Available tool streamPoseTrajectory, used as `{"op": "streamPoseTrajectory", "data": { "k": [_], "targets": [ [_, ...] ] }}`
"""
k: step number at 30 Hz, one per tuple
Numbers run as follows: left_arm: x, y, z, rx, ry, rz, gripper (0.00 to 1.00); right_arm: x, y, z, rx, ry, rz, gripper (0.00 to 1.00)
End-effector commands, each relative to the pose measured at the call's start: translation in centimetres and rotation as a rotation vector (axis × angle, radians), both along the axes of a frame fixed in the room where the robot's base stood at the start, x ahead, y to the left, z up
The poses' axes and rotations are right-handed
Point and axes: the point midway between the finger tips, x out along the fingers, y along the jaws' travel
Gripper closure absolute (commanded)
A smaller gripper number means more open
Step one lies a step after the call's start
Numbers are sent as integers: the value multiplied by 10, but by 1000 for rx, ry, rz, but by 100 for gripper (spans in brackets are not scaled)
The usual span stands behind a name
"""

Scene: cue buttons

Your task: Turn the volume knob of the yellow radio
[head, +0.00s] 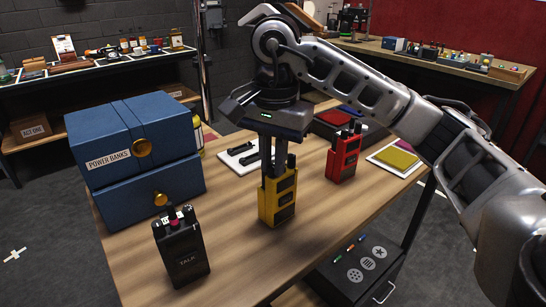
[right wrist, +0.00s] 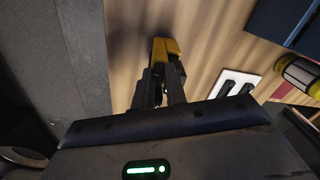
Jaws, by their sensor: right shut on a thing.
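The yellow radio (head: 279,200) stands upright near the middle of the wooden table in the head view. My right gripper (head: 274,172) comes down on it from above, and its fingers are shut at the radio's top, where the knob sits. The fingers hide the knob itself. In the right wrist view my right gripper (right wrist: 160,92) reaches to the top of the yellow radio (right wrist: 166,50). My left gripper is not in view.
A black radio (head: 181,248) stands front left and a red radio (head: 343,158) stands right of the yellow one. Blue drawer boxes (head: 150,190) labelled "POWER BANKS" fill the left side. A white plate (head: 240,155) lies behind. Bare table (head: 228,240) lies in front.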

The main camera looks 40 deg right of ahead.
Motion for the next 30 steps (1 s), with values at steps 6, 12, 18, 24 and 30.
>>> {"op": "streamPoseTrajectory", "data": {
  "k": [6, 12, 18, 24, 30],
  "targets": [
    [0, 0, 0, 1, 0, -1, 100, 0, 0, 0, 0, 0, 0, 100],
    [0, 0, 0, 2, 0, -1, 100, 0, 0, 0, 0, 0, 0, 100],
    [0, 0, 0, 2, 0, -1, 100, 0, 0, 0, 0, 0, 0, 70],
    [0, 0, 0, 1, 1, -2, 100, 0, 0, 0, 0, 0, 0, 64],
    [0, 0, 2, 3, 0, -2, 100, 0, 0, 7, 0, -4, 0, 64]
  ]
}}
